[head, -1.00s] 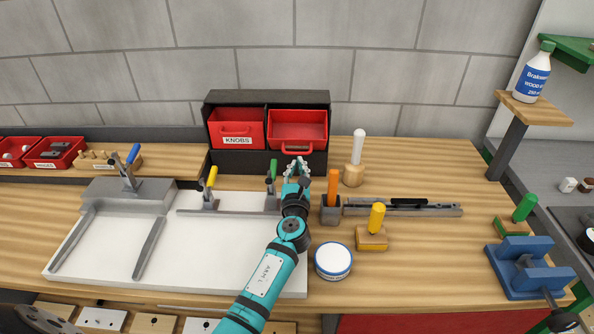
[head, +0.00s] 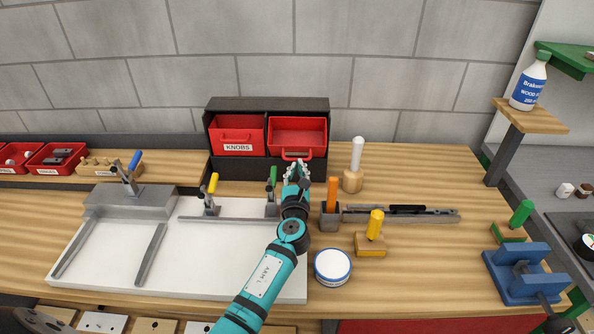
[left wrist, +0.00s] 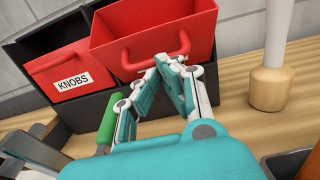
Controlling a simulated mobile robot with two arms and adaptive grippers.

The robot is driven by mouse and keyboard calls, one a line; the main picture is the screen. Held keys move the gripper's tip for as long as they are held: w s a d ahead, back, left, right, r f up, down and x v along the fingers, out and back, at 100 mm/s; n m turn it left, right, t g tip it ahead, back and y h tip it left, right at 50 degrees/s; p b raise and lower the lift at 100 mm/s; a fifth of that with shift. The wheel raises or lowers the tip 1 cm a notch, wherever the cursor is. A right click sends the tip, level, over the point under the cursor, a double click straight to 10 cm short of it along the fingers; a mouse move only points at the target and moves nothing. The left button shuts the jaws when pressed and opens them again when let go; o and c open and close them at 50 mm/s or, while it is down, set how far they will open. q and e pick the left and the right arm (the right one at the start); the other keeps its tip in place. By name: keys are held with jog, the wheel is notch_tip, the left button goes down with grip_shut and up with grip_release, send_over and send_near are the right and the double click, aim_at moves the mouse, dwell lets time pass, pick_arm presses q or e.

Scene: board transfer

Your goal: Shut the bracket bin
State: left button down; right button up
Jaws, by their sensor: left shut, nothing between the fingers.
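The bracket bin (head: 298,133) is the right red bin in the dark two-bay rack (head: 268,104); its own label does not show. It sticks out of its bay, with its inside visible and its front handle toward me. In the left wrist view, the bin (left wrist: 190,30) juts farther forward than the KNOBS bin (head: 236,136). My left gripper (head: 297,166) is shut and empty, with its fingertips just below and in front of the bin's handle. In the left wrist view, the fingertips (left wrist: 168,64) overlap the handle's edge; I cannot tell whether they touch. My right gripper is not in view.
A green-handled clamp (head: 272,188) stands close left of my gripper. A grey cup with an orange-handled tool (head: 332,195) and a white-topped wooden piece (head: 354,178) stand close right. A round white tin (head: 332,266) sits nearer me. The benchtop at right has free room.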

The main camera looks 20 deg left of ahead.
aim_at(297, 150)
pick_arm(q)
jog(key=shift+w+a+r+p, duration=0.15)
jog(key=shift+w+r+p, duration=0.15)
jog(key=shift+r+p, duration=0.45)
jog(key=shift+w+a+r+p, duration=0.1)
jog(key=shift+w+r+p, duration=0.15)
jog(key=shift+r+p, duration=0.45)
jog(key=shift+w+a+r+p, duration=0.25)
jog(key=shift+w+r+p, duration=0.35)
jog(key=shift+r, duration=0.25)
jog(key=shift+w, duration=0.15)
jog(key=shift+r, duration=0.1)
